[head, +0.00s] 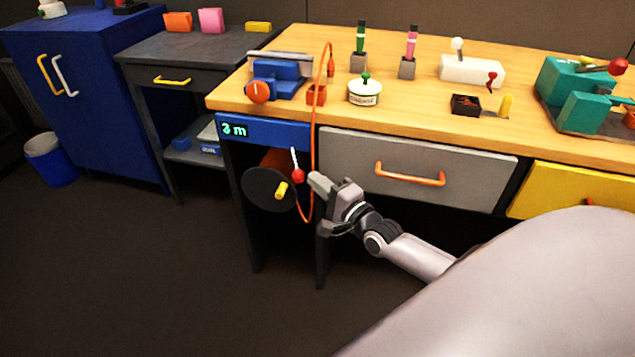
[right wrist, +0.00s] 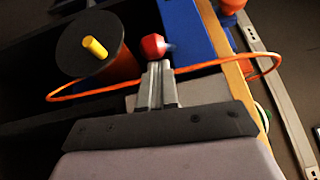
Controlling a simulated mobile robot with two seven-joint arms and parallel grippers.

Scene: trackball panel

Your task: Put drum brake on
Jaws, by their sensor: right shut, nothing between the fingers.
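The cable drum has a dark round flange (head: 268,190) with a yellow crank handle (head: 282,189). It hangs under the left end of the workbench, below a blue panel (head: 262,131) whose display reads "3 m". The brake lever is a thin pale rod with a red knob (head: 298,176) at its lower end, beside the drum. My right gripper (head: 317,184) is shut and empty, just right of the knob. In the right wrist view its fingertips (right wrist: 154,72) point at the red knob (right wrist: 153,46); contact is unclear. My left gripper is not in view.
An orange cable (head: 313,120) hangs from the bench top in a loop near my right gripper. A grey drawer (head: 345,165) with an orange handle is above my forearm. A blue vise (head: 278,78) stands on the bench. Open floor lies left of the drum.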

